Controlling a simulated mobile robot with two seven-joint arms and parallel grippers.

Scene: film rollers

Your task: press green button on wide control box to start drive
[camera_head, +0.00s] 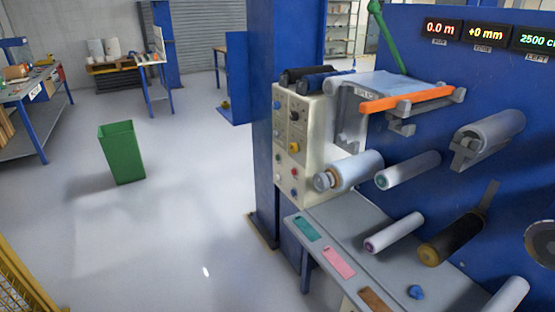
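A beige control box (307,122) is fixed on the blue machine, just right of a blue column. Its left face carries several small knobs and buttons, among them a yellow knob (294,147) and a red button (294,171). The buttons are very small here, and I cannot make out for certain which one is green. Neither of my grippers shows in the head view.
A grey shelf (340,222) with coloured pads juts out below the box. Several film rollers (490,135) stick out to the right. A green bin (121,152) stands on the floor at left. Open floor lies left of the machine.

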